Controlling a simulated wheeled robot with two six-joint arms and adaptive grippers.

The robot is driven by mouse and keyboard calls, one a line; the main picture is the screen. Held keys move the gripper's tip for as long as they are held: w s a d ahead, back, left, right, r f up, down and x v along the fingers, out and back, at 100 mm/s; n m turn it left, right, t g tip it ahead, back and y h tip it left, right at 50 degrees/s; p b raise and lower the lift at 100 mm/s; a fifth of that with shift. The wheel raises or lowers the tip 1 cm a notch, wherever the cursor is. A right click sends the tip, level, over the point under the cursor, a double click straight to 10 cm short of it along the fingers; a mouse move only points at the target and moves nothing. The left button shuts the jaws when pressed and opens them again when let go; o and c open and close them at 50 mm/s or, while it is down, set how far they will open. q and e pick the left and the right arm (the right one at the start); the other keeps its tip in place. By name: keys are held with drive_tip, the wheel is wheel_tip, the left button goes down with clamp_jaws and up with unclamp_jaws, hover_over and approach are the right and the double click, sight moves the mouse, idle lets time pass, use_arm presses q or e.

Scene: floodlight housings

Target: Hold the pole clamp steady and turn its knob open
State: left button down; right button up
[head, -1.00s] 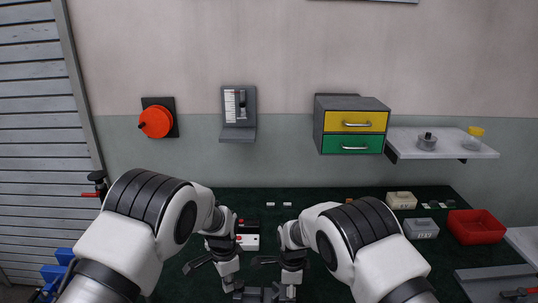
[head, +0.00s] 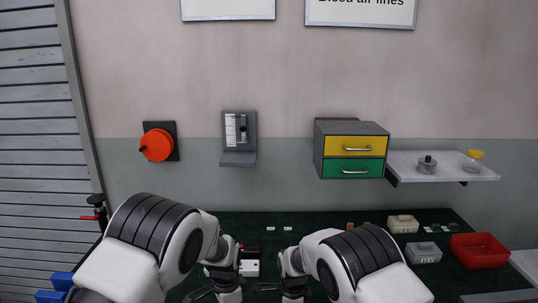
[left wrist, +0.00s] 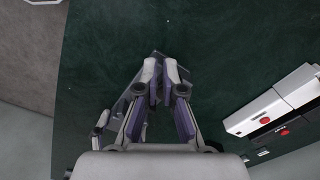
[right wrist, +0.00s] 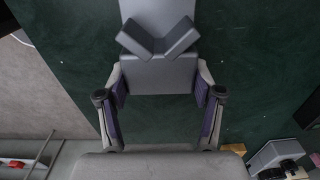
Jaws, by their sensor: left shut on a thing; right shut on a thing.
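My right gripper (right wrist: 158,76) has its fingers wide apart on the two sides of a grey block with a V-shaped top, which looks like the pole clamp (right wrist: 158,42). My left gripper (left wrist: 160,72) has its fingertips close together on a narrow part, apparently the clamp's knob; the fingers mostly hide it. A dark grey piece shows beside and behind the left fingers. In the head view both grippers are low at the bottom edge, side by side, and the clamp is out of that picture.
A white box with a red button (head: 249,268) sits behind the grippers on the dark green bench. A red bin (head: 479,251), a grey labelled box (head: 423,253) and a cream box (head: 403,224) stand at the right. A drawer unit (head: 352,150) and shelf (head: 440,168) are on the wall.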

use_arm(q)
drive_tip(key=shift+s, duration=0.2)
wheel_tip(320, 180, up, 6)
drive_tip(key=shift+a, duration=0.2)
drive_tip(key=shift+w+a+f, duration=0.15)
drive_tip(key=shift+w+f, duration=0.3)
drive_tip(key=shift+f, duration=0.55)
drive_tip(key=shift+w+a+f, duration=0.15)
drive_tip(key=shift+w+f, duration=0.3)
drive_tip(key=shift+f, duration=0.55)
drive_tip(key=shift+w+a+f, duration=0.15)
drive_tip(key=shift+w+f, duration=0.3)
drive_tip(key=shift+f, duration=0.55)
drive_tip(key=shift+d, duration=0.2)
drive_tip(key=shift+s, duration=0.15)
